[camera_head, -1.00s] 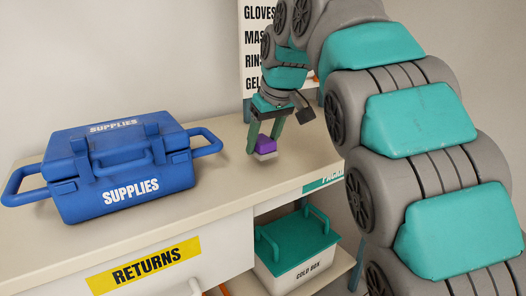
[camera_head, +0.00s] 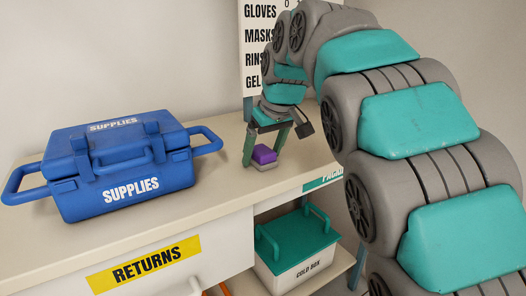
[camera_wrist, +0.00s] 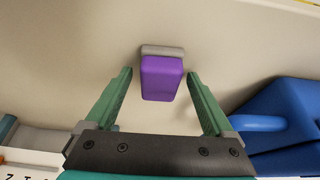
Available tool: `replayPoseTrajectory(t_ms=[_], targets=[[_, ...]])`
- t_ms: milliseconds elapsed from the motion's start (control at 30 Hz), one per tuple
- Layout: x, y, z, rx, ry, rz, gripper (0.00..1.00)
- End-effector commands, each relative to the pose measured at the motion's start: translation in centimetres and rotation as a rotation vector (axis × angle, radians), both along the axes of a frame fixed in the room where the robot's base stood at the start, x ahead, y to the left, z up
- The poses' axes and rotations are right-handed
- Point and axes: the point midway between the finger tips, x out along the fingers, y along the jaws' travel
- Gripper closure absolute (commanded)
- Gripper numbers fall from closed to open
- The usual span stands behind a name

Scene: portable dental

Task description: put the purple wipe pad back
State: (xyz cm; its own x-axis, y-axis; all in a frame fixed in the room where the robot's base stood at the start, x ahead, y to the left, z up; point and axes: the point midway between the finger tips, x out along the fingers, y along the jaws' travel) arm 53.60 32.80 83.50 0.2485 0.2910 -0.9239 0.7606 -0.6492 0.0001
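The purple wipe pad (camera_head: 264,154), a small block with a purple top and a pale grey base, rests on the countertop near its right part. In the wrist view the pad (camera_wrist: 161,80) lies between and slightly beyond the fingertips, with a gap on both sides. My gripper (camera_head: 262,148) is open over the pad, its green fingers apart on either side; its open fingers also show in the wrist view (camera_wrist: 160,72).
A shut blue SUPPLIES case (camera_head: 130,172) stands on the counter (camera_head: 225,205) at left. A RETURNS drawer front (camera_head: 215,262) is below. A COLD BOX (camera_head: 297,255) with a teal lid sits on the lower shelf. A list sign (camera_head: 258,45) stands behind. Counter between case and pad is clear.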

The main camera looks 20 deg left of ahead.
Motion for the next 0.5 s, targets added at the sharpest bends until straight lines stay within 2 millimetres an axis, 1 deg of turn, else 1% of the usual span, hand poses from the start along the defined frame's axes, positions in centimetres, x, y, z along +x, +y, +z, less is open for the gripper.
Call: replayPoseTrajectory(t_ms=[200, 333, 433, 500], targets=[[0.0, 0.0, 0.0, 0.0, 0.0, 0.0, 0.11], [-0.1, -0.1, 0.5, 0.001, -0.001, 0.0, 0.11], [-0.3, -0.3, 1.5, 0.002, -0.001, 0.0, 0.11], [-0.5, -0.7, 2.5, 0.003, -0.002, -0.001, 0.11]])
